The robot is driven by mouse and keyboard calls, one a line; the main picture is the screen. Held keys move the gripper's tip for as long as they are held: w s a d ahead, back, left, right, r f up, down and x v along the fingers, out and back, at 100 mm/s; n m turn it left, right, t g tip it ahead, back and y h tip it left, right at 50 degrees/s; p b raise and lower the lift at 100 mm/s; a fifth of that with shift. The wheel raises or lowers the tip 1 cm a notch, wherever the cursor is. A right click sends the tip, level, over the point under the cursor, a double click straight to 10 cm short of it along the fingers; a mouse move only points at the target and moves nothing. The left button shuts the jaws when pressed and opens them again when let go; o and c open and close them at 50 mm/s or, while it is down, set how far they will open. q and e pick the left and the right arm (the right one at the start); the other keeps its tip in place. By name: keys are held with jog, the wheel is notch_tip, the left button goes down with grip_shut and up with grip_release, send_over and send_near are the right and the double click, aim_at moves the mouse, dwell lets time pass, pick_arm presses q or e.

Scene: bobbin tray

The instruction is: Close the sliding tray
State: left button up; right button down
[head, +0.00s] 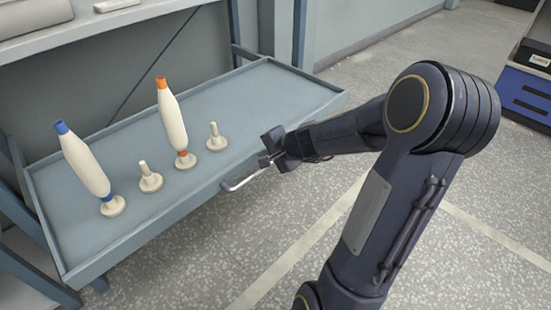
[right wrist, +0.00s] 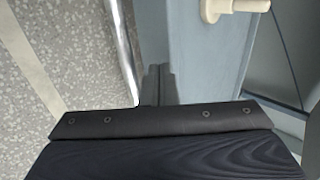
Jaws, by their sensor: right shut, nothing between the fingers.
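The sliding tray (head: 215,102) is pulled out from the rack, its flat grey-blue surface exposed. A metal bar handle (head: 245,180) is on its front edge; it also shows in the right wrist view (right wrist: 126,45). My right gripper (head: 265,161) is shut and empty at the front edge, by the handle's right end. In the right wrist view its fingers (right wrist: 158,84) lie between the handle bar and the tray front (right wrist: 188,50). Whether they touch either cannot be told. My left gripper is not in view.
On the tray, a blue-tipped bobbin (head: 82,160) and an orange-tipped bobbin (head: 172,120) stand on pegs. Two pegs (head: 150,178) (head: 215,137) are bare. A shelf (head: 105,22) is above the back. Open speckled floor lies in front; a blue bin (head: 525,90) is far right.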

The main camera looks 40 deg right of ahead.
jog(key=shift+w, duration=0.3)
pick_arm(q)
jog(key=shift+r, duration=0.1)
pick_arm(e)
jog(key=shift+w, duration=0.1)
